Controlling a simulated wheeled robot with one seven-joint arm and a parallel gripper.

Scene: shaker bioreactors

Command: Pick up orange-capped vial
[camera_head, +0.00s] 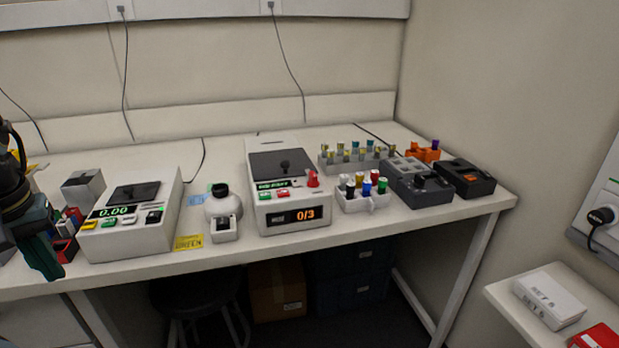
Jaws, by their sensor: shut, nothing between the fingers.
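A white rack (364,204) stands on the bench right of centre and holds several vials with coloured caps, among them white, red, blue and green. My gripper (46,270) is at the far left edge, over the bench's front edge, far from the rack. It is shut and empty. Part of my arm is cut off by the picture's left edge.
A white device reading 0/3 (290,218) stands left of the rack. A grey tube rack (355,164) is behind it and a dark grey device (424,192) is to its right. A balance reading 0.00 (130,238) is near my gripper. Bench front before the rack is clear.

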